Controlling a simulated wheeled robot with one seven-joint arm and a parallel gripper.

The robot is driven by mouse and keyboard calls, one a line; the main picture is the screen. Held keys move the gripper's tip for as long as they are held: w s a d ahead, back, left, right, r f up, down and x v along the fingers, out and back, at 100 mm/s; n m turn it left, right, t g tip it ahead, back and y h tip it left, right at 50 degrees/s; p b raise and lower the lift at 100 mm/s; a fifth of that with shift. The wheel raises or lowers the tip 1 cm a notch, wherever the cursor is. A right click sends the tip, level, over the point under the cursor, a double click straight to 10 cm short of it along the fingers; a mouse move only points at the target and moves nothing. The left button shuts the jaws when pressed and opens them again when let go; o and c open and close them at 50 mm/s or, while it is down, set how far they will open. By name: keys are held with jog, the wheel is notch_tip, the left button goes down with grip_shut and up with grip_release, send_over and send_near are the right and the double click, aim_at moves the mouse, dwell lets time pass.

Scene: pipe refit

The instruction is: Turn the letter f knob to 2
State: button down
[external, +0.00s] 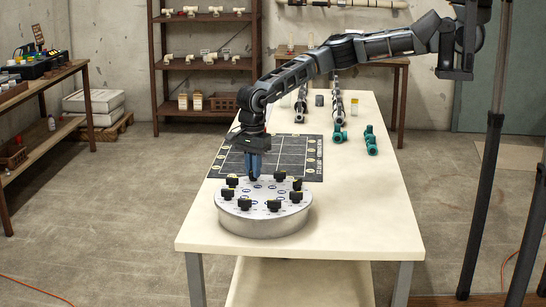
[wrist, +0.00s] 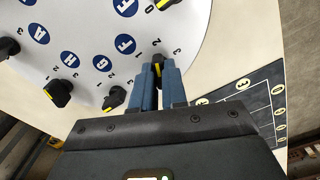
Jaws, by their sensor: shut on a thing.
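The letter F knob (wrist: 158,60) is black with a yellow mark, at the edge of the round grey-white dial plate (wrist: 85,20) beside a blue F label (wrist: 124,44). My gripper (wrist: 160,76) has its blue fingers closed around this knob. The fingers hide part of it, and I cannot tell exactly which number its mark faces. Small digits 2 and 3 show beside it. In the external view my gripper (external: 253,172) points down at the far edge of the round panel (external: 265,225), and the fingers hide the knob there.
Other black knobs ring the panel; the G knob (wrist: 114,98) and H knob (wrist: 57,92) are close by. A dark marked mat (external: 300,155) lies behind the panel. Green pipe fittings (external: 371,142) stand farther back. The table front right (external: 370,225) is clear.

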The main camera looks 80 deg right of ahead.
jog(key=shift+m, duration=0.5)
jog(key=c, duration=1.2)
grip_release()
jog(key=shift+o, duration=0.2)
notch_tip(320, 180, up, 8)
jog(key=shift+f+b, duration=0.1)
jog(key=shift+b, duration=0.35)
